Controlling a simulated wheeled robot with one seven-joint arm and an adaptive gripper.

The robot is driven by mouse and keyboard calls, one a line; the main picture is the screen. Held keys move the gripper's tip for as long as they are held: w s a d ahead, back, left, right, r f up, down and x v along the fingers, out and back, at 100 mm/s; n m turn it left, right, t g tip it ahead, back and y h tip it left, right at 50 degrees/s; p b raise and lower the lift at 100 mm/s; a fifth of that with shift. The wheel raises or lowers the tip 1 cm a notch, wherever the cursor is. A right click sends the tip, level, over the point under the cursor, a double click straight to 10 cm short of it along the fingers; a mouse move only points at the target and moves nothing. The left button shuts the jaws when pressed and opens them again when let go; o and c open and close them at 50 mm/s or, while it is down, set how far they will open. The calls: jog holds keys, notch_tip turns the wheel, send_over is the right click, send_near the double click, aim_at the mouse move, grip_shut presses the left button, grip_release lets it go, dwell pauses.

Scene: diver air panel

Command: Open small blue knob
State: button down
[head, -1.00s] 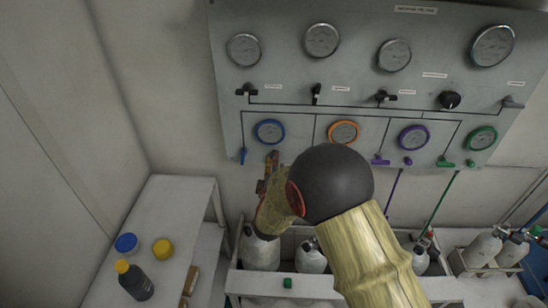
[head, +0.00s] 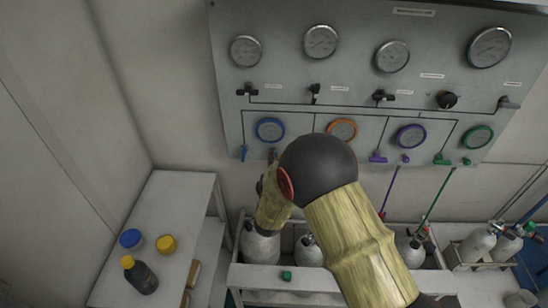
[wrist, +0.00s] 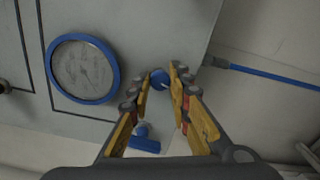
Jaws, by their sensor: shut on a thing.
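The small blue knob (wrist: 159,80) sits on the grey panel in the wrist view, between the two fingertips. My gripper (wrist: 161,72) is shut on it, with one yellow finger on each side. In the head view my gripper (head: 273,156) is at the panel's lower edge, below the blue-rimmed gauge (head: 270,130), and the knob is hidden there. The blue-rimmed gauge also shows left of the knob in the wrist view (wrist: 83,69). A blue lever valve (wrist: 143,140) is below the knob in that view and also shows left of my gripper in the head view (head: 243,153).
Black valves (head: 315,90) and several gauges fill the panel. Orange (head: 343,130), purple (head: 410,136) and green (head: 478,136) gauges are to the right. Cylinders (head: 260,246) stand below. A side table (head: 180,205) with a bottle (head: 141,277) is at left.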

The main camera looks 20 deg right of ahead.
jog(key=shift+f, duration=0.1)
jog(key=c, duration=1.7)
grip_release()
jog(key=shift+o, duration=0.3)
jog(key=shift+s, duration=0.1)
jog(key=v, duration=1.2)
